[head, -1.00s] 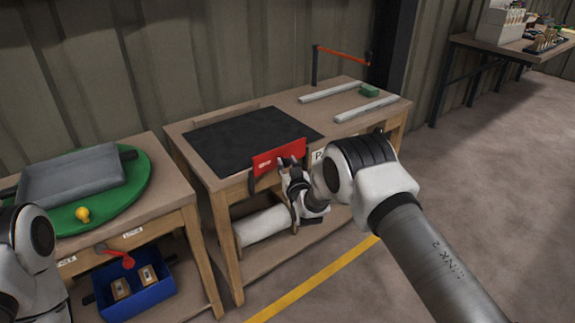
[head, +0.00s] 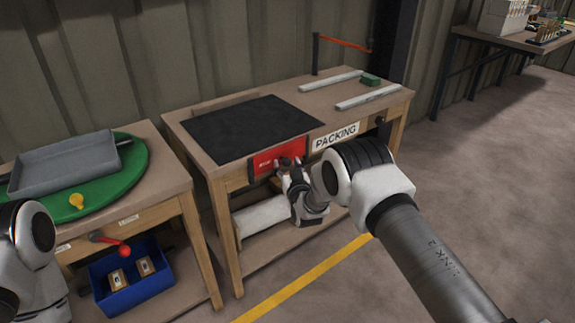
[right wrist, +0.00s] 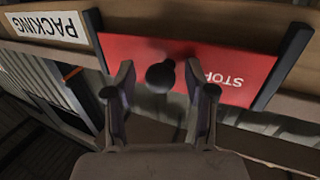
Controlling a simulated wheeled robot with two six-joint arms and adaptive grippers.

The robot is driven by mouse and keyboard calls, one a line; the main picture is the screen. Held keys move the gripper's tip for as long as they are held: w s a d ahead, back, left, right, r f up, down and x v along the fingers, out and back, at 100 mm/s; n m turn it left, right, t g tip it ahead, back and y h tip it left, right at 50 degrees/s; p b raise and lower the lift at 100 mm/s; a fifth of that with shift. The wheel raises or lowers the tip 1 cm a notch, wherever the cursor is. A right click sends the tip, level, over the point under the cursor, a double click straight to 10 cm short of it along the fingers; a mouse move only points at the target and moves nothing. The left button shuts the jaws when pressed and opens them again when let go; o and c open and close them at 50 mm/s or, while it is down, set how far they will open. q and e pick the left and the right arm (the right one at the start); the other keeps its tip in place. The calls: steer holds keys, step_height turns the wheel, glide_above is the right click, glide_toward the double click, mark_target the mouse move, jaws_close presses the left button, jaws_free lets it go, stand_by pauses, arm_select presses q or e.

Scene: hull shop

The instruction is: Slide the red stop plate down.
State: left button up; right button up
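The red stop plate (head: 264,163) sits between two dark side guides on the front of the packing bench, its top edge about level with the bench top. In the right wrist view the plate (right wrist: 240,68) shows upside-down STOP lettering and a dark round knob (right wrist: 160,75). My right gripper (head: 290,170) is in front of the plate. In the right wrist view its fingers (right wrist: 160,82) are apart on either side of the knob, with gaps showing. My left arm shows at the left edge; its gripper is out of view.
The packing bench (head: 205,165) carries a black mat (head: 250,128), two pale rails and a green block (head: 371,79). A PACKING label (head: 335,136) is beside the plate. A left bench holds a grey tray (head: 70,165) on a green disc; a blue bin (head: 130,295) is below.

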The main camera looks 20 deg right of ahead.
steer(key=shift+s+r, duration=0.1)
steer(key=s, duration=1.2)
steer(key=shift+a, duration=0.3)
